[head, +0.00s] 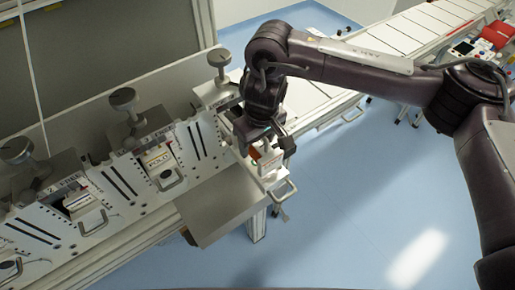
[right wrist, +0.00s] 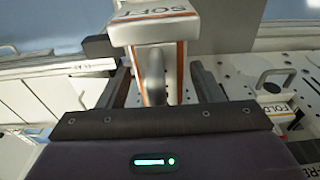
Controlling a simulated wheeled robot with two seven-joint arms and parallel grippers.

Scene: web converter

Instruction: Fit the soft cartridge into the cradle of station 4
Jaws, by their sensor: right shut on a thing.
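The soft cartridge (right wrist: 155,28), a pale block with orange-red edges and the label SOFT, is between the two fingers of my right gripper (right wrist: 165,85). The gripper is shut on its grey grip part. In the head view my right gripper (head: 264,138) is at the right-hand end of the station row, with the white and red cartridge (head: 268,160) under it. The rightmost station (head: 212,92) is partly behind my arm. Its cradle is mostly hidden, so I cannot tell whether the cartridge is touching it or seated. My left gripper is not in view.
A FOLD cartridge (head: 157,158) sits in the neighbouring station, with a handle (head: 172,180) in front. Another handle (head: 283,190) juts out just below the held cartridge. Black knobs (head: 123,99) stand above the stations. A grey plate (head: 215,205) projects in front. Blue floor lies open at right.

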